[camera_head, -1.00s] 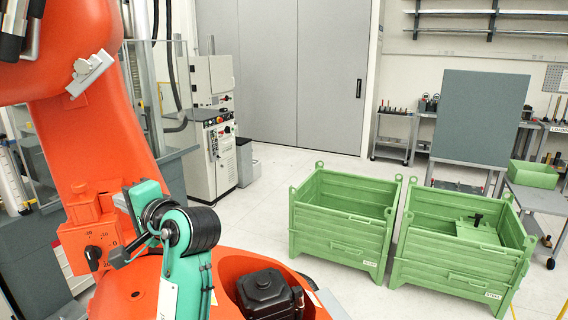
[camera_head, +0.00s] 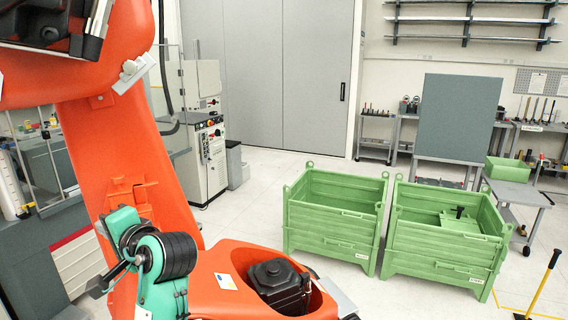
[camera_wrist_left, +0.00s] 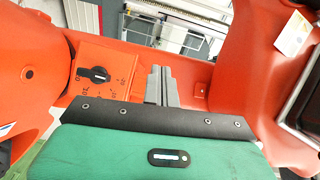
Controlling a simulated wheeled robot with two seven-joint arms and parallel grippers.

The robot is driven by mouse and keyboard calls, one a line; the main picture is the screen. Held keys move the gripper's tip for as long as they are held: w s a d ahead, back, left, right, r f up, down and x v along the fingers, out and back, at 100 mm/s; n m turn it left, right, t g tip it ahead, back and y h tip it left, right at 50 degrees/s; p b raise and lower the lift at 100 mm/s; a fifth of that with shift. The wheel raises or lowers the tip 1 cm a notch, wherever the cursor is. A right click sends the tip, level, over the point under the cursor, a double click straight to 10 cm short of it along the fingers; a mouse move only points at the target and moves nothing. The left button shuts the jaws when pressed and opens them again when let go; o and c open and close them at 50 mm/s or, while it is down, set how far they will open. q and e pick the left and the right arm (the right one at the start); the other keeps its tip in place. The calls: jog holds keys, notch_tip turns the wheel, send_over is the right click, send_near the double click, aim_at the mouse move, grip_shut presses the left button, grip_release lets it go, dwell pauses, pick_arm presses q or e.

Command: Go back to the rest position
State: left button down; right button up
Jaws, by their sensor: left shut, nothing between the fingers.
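My left arm ends in a teal wrist with a black ribbed disc at the lower left of the head view. In the left wrist view my left gripper (camera_wrist_left: 159,72) shows as two grey fingers lying together, shut with nothing between them. It points toward an orange surface with a black rotary knob (camera_wrist_left: 94,74) just left of the fingers. I cannot tell whether the fingertips touch the orange surface. My right gripper is in neither view.
A large orange body (camera_head: 110,150) fills the left, close around my left arm. A black motor-like block (camera_head: 278,285) sits at its foot. Two green crates (camera_head: 330,232) (camera_head: 440,260) stand right of centre. A grey-white cabinet (camera_head: 203,150) stands behind. The floor between is clear.

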pick_arm(q)
jog(key=s+d+f+h, duration=0.1)
jog(key=s+f+h, duration=0.2)
jog(key=f, duration=0.6)
jog(key=s+d+f+h, duration=0.1)
jog(key=s+f+h, duration=0.15)
jog(key=f, duration=0.65)
jog(key=s+d+f+h, duration=0.2)
jog(key=s+f+h, duration=0.1)
jog(key=f, duration=0.6)
jog(key=s+d+f+n+g+h, duration=0.1)
jog(key=s+d+f+g+h, duration=0.1)
jog(key=s+f, duration=0.35)
jog(key=s+d+f+n+g+h, duration=0.1)
jog(key=s+d+f+h, duration=0.15)
jog(key=s, duration=0.65)
jog(key=s+d+f+n+g+h, duration=0.1)
jog(key=s+d+f+g+h, duration=0.15)
jog(key=s+f, duration=0.35)
notch_tip(320, 180, down, 28)
jog(key=s+a+f+g, duration=0.2)
jog(key=s+a+f, duration=0.1)
jog(key=s+f, duration=1.7)
jog(key=shift+s+f+y, duration=0.2)
jog(key=shift+f+y, duration=0.25)
jog(key=shift+f, duration=0.45)
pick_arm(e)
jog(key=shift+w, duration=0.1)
